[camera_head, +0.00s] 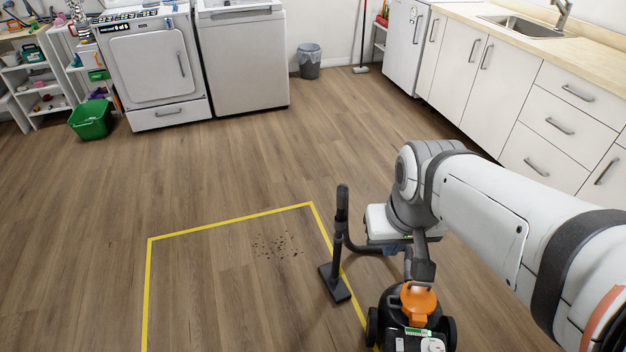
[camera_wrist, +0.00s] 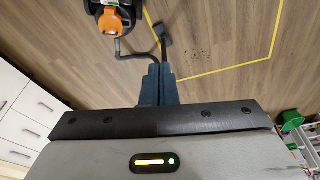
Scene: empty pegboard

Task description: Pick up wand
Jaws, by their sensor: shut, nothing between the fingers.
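The wand (camera_head: 341,218) is a dark vacuum tube with a flat floor head (camera_head: 335,283). It stands nearly upright at the right yellow line in the head view. In the wrist view its floor head (camera_wrist: 164,34) shows beyond my fingertips, and the fingers hide part of the tube. The hose (camera_wrist: 121,50) runs to the black and orange vacuum (camera_head: 415,305), which also shows in the wrist view (camera_wrist: 112,16). My gripper (camera_wrist: 157,66) is shut and empty, its two blue-grey fingers together. In the head view my gripper (camera_head: 378,247) is just right of the wand, partly hidden by my arm.
Yellow tape (camera_head: 230,220) marks an area of wood floor holding dark debris (camera_head: 277,245). White cabinets (camera_head: 525,100) line the right side. A washer (camera_head: 155,65), a green bin (camera_head: 91,119) and a grey bin (camera_head: 309,62) stand at the back. The middle floor is clear.

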